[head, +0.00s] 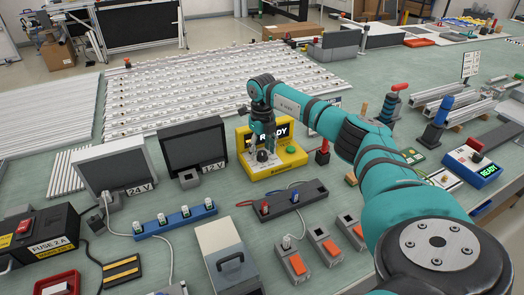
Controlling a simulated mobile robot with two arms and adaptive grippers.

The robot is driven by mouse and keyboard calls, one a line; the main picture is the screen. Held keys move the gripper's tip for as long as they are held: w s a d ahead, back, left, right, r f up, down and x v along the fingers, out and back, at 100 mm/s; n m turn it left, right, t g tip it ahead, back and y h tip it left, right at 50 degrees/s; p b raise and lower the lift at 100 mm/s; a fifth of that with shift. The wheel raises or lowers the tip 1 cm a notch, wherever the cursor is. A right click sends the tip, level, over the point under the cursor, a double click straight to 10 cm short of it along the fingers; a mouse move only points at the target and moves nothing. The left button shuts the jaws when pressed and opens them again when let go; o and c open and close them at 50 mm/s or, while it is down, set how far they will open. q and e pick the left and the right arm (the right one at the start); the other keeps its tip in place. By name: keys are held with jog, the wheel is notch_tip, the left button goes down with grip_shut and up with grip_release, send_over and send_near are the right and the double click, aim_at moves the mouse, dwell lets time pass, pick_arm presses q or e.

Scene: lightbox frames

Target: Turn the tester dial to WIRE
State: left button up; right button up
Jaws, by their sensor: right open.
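The dial's markings are too small to read. My left gripper is out of view.
Dark panels marked 24 V (118,171) and 12 V (193,148) stand left of the yellow tester. A dark strip (293,201) and a blue strip (174,221) lie in front. Small orange-switch boxes (325,245) and a grey case (226,257) sit nearer. LED strips (215,85) lie behind.

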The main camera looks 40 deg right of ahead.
aim_at(262, 152)
notch_tip(262, 152, up, 11)
jog(key=shift+r, duration=0.15)
dwell(0.6)
